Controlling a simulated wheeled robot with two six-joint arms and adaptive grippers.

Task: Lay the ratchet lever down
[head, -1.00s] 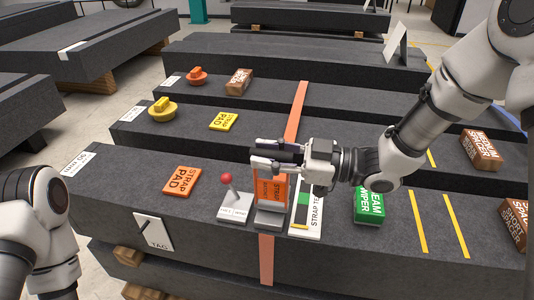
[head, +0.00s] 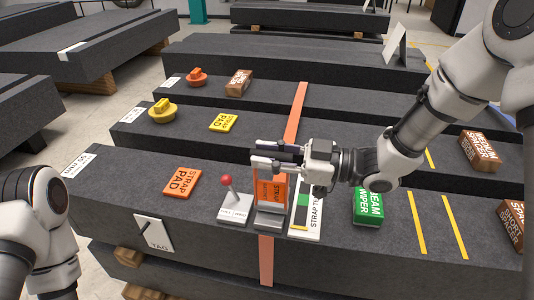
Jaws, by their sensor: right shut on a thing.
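The ratchet (head: 270,222) has a grey metal base on the orange strap (head: 266,262), on the nearest granite bed. Its lever (head: 272,192), with an orange face, stands upright from the base. My right gripper (head: 268,156) reaches in from the right and is shut on the lever's top end, where a dark grip shows between the fingers. The fingers hide part of that top end. My left arm shows at the lower left edge, but its gripper is out of view.
A red-knobbed small lever on a white plate (head: 235,207) stands just left of the ratchet. A white strap-tension gauge card (head: 307,212) lies close on its right, then a green beam wiper box (head: 368,207). An orange strap pad (head: 183,183) lies further left.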

